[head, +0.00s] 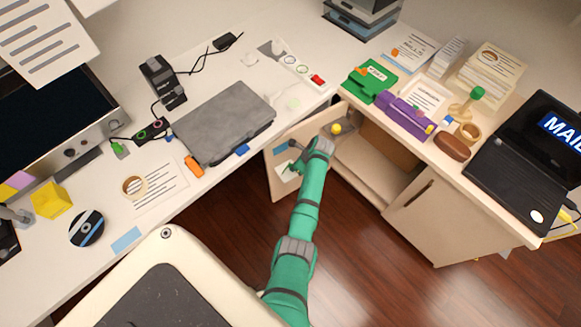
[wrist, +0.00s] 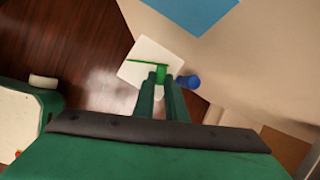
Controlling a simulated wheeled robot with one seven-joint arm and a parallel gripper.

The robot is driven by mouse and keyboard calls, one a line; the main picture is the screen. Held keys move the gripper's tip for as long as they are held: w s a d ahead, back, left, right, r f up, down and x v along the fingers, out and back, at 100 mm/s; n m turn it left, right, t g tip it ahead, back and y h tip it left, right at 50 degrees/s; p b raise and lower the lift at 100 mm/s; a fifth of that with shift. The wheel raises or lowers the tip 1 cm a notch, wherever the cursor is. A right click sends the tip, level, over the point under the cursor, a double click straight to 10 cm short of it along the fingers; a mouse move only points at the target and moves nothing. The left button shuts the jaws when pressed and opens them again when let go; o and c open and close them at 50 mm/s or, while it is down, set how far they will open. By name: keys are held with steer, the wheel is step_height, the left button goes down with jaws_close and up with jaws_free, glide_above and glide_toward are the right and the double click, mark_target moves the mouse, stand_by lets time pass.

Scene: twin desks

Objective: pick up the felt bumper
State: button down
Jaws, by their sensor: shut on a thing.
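My gripper (wrist: 161,79) is in the wrist view, with its two green fingers close together. They are shut on a small bright green piece, which I take to be the felt bumper (wrist: 161,71). A thin green strip reaches left from it, across a white square (wrist: 150,52). In the head view my gripper (head: 297,168) is beside the inner face of the open cabinet door, and the held piece is too small to make out there. A blue cylinder (wrist: 190,81) is just right of the fingertips in the wrist view.
The open cabinet door (head: 277,186) stands close to my arm, with a blue patch (head: 281,147) on it. A yellow ball (head: 336,128) is at the cabinet opening. Desks with a grey laptop (head: 222,118) and a black laptop (head: 530,165) flank the arm. The wooden floor below is clear.

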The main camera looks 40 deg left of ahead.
steer(key=shift+r, duration=0.4)
step_height(320, 180, up, 3)
steer(key=shift+f, duration=0.2)
steer(key=s+d+r, duration=0.7)
steer(key=s+r, duration=0.2)
steer(key=s, duration=0.3)
steer(key=shift+d+r, duration=0.2)
steer(key=shift+r, duration=0.1)
steer(key=shift+w, duration=0.1)
steer(key=w+a+f+m+t+h, duration=0.1)
steer(key=w+a+m+h, duration=0.1)
steer(key=w+m, duration=0.3)
steer(key=w+a, duration=0.1)
steer(key=w, duration=0.3)
steer(key=shift+w+a+f, duration=0.25)
steer(key=shift+a, duration=0.15)
steer(key=shift+w, duration=0.1)
